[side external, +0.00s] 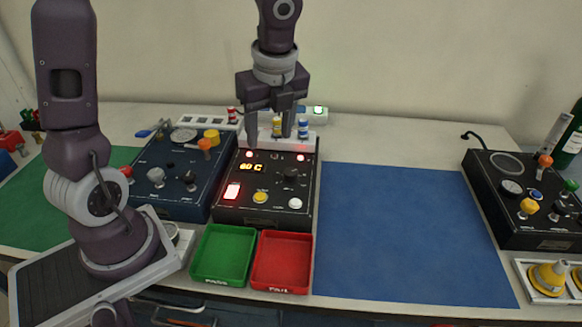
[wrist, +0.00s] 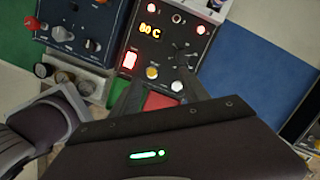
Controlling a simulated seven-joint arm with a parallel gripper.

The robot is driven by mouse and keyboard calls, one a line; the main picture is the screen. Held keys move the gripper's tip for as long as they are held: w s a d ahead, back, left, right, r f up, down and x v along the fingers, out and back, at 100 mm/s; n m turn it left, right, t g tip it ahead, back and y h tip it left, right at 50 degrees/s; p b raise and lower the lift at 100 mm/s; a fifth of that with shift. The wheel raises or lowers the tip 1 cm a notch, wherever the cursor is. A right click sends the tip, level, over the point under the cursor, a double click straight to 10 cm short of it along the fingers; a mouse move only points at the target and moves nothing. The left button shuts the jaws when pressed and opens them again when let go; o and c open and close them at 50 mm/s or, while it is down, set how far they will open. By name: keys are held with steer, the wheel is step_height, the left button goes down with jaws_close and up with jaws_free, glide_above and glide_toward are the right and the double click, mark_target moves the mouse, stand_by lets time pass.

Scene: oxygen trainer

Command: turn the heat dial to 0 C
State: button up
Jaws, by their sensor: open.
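The heat dial (side external: 291,174) is a small black knob on the right of the black control box (side external: 226,212). It also shows in the wrist view (wrist: 185,52), with a pointer whose exact setting I cannot read. The lit orange display (side external: 251,168) reads about 80 C in the wrist view (wrist: 150,30); its first digit is less clear from the side. My gripper (side external: 270,132) points down over the back part of the box, fingers apart and empty. It is above the dial's level and not touching it. In the wrist view the fingers (wrist: 160,85) frame the box's front.
The box also carries a lit red switch (side external: 232,190), a yellow button (side external: 260,197), a white button (side external: 295,203) and red lamps. Green (side external: 222,281) and red (side external: 281,290) trays sit in front. Another panel (side external: 165,205) adjoins left. The blue mat (side external: 410,230) is clear.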

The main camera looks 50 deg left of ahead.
mark_target(291, 171)
steer(key=w+f+m, duration=0.2)
steer(key=w+a+f+m+h, duration=0.1)
steer(key=w+f+m, duration=0.1)
steer(key=w+f+m+h, duration=0.1)
steer(key=w+f+m, duration=0.1)
steer(key=m, duration=0.1)
steer(key=shift+w+a+g, duration=0.1)
steer(key=shift+a+g, duration=0.05)
steer(key=shift+g, duration=0.25)
steer(key=shift+m, duration=0.4)
step_height(291, 171, down, 8)
steer(key=shift+a+r, duration=0.15)
steer(key=shift+r, duration=0.1)
jaws_close()
